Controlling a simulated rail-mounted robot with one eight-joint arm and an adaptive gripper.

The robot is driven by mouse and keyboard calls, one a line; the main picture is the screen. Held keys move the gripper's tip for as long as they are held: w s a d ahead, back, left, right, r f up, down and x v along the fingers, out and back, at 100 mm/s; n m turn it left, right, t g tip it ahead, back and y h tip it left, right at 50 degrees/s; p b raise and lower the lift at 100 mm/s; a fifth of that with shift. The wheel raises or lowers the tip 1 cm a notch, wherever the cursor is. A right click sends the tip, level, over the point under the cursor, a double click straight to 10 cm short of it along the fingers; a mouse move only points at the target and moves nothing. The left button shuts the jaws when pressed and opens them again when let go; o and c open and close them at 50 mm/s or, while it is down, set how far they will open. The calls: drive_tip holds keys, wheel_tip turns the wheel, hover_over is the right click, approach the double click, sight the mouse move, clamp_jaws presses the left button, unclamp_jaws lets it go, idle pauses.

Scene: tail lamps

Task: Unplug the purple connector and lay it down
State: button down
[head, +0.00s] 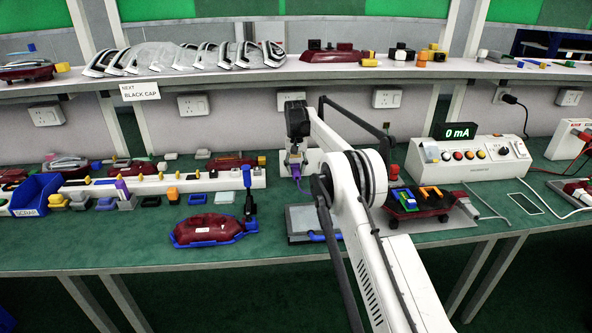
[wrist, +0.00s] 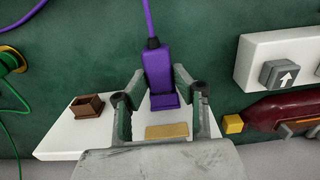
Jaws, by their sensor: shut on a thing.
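The purple connector (wrist: 157,66) is between the fingertips of my gripper (wrist: 160,80) in the wrist view, with its purple cable (wrist: 148,18) running up out of the picture. My gripper is shut on it from both sides. A darker purple part (wrist: 164,102) shows at the connector's lower end, over a white block (wrist: 66,140); I cannot tell whether the connector is seated or apart from it. In the head view my gripper (head: 295,157) points down at the back of the bench, and the purple cable (head: 298,182) hangs below it. The connector itself is too small to tell there.
A brown square socket (wrist: 86,106) and a tan pad (wrist: 167,131) are on the white block. A white rail with a grey arrow button (wrist: 279,74) and a dark red lamp (wrist: 285,112) lie to the right. A grey pad (head: 305,219) lies in front on the green bench.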

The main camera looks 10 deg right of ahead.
sight(297, 174)
drive_tip(key=shift+s+b, duration=0.35)
drive_tip(key=shift+s, duration=0.1)
drive_tip(key=shift+s, duration=0.35)
drive_tip(key=shift+s+a+b, duration=0.1)
drive_tip(key=shift+s+b, duration=0.45)
drive_tip(key=shift+s, duration=0.2)
drive_tip(key=shift+s+a+b, duration=0.1)
drive_tip(key=shift+s+b, duration=0.2)
drive_tip(key=shift+s, duration=0.55)
